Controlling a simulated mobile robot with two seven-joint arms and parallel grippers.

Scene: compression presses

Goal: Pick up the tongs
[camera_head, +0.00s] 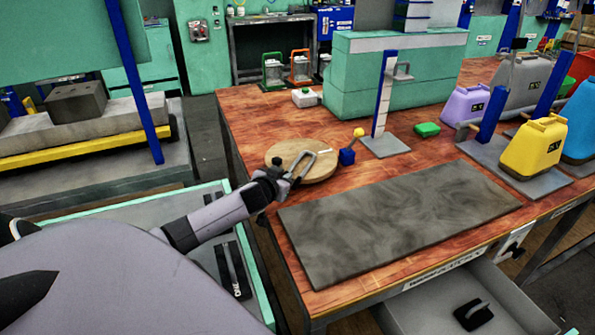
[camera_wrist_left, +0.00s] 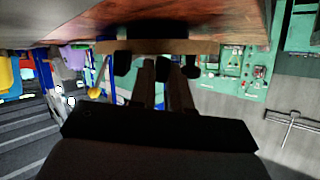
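My left gripper (camera_head: 291,171) reaches in from the left at the near edge of a round wooden board (camera_head: 322,169) on the table. A slim grey U-shaped loop (camera_head: 308,163) shows at its tip, over the board. I cannot tell whether this loop is the tongs or part of the gripper. In the left wrist view, which is upside down, narrow grey-brown bars (camera_wrist_left: 146,85) and dark finger parts stand before the board's edge (camera_wrist_left: 165,46). Whether the fingers are closed on anything is unclear. No other tongs can be made out. My right gripper is not in view.
A grey mat (camera_head: 400,222) covers the table front. Jugs, including a yellow one (camera_head: 533,146), stand right.

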